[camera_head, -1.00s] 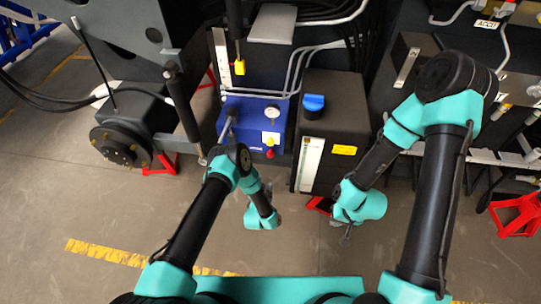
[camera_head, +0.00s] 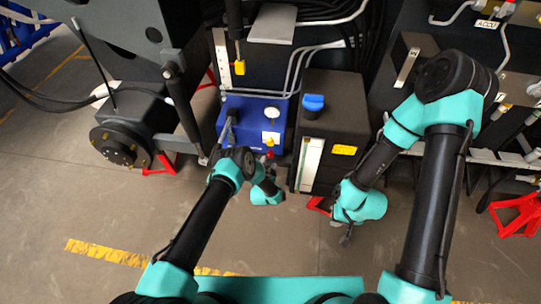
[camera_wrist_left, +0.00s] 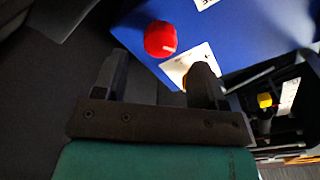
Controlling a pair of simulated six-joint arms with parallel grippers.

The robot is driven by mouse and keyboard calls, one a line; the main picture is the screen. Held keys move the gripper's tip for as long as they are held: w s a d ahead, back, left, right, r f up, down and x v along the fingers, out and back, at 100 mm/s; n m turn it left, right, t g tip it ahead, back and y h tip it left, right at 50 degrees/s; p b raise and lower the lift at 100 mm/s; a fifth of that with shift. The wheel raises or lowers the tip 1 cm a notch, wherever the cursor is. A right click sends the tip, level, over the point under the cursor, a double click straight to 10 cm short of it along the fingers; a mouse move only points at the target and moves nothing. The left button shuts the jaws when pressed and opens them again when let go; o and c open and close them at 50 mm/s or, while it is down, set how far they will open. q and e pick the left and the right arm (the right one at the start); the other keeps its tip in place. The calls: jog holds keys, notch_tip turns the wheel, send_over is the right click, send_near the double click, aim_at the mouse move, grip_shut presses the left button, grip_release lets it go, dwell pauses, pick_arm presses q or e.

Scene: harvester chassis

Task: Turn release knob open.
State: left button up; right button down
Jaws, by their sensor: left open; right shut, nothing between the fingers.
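The release knob is a red round knob (camera_head: 270,154) on the front of the blue box (camera_head: 239,135). My left gripper (camera_head: 270,168) is just in front of the box's lower right part, close to the knob. In the left wrist view, the red knob (camera_wrist_left: 160,39) lies ahead of the gap between the fingertips of my open left gripper (camera_wrist_left: 158,66). The fingers look apart from it. My right gripper (camera_head: 346,236) is shut and empty, low over the floor to the right.
A black tank with a blue cap (camera_head: 313,102) stands right of the box. A white label (camera_wrist_left: 194,62) on the box is partly behind a left finger. Red stands (camera_head: 516,212) are on the floor. The floor in front is clear.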

aim_at(270, 156)
pick_arm(q)
jog(key=shift+w+d, duration=0.15)
jog(key=shift+w, duration=0.8)
jog(key=shift+w+d, duration=0.2)
jog(key=shift+w, duration=0.75)
jog(key=shift+w+d, duration=0.15)
jog(key=shift+w, duration=0.8)
jog(key=shift+c, duration=0.4)
jog(key=c, duration=0.8)
jog(key=shift+c, duration=0.2)
jog(key=shift+n, duration=0.5)
jog(key=n, duration=0.6)
